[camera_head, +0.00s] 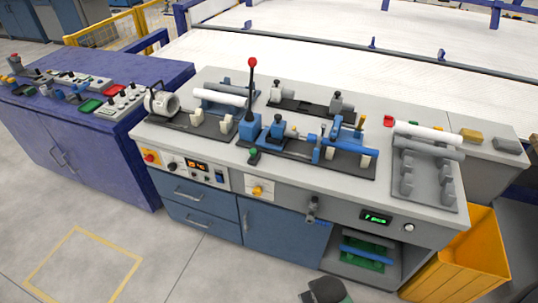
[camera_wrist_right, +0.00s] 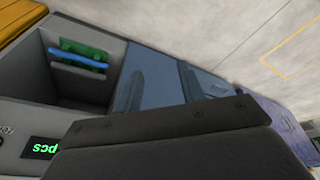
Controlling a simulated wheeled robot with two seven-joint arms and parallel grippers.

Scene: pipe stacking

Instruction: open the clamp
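A blue clamp-like fixture (camera_head: 347,144) with an upright yellow-and-blue handle (camera_head: 359,125) stands on the dark base plate on the bench. I cannot tell for certain whether it is open or closed. Left of it is a blue press-like block (camera_head: 250,127) with a tall red-knobbed lever (camera_head: 252,62). A dark part of my right arm or gripper (camera_head: 325,291) shows at the bottom edge, in front of and below the bench top, away from the clamp. A dark gripper body (camera_wrist_right: 165,135) fills the lower right wrist view; its finger opening is unclear. My left gripper is out of view.
White and grey pipes (camera_head: 428,133) lie on a grey rack at the right. A round grey fitting (camera_head: 162,104) stands at the left. A yellow bin (camera_head: 465,255) is beside the bench. An open shelf holds a green-and-blue item (camera_head: 365,252). Floor in front is clear.

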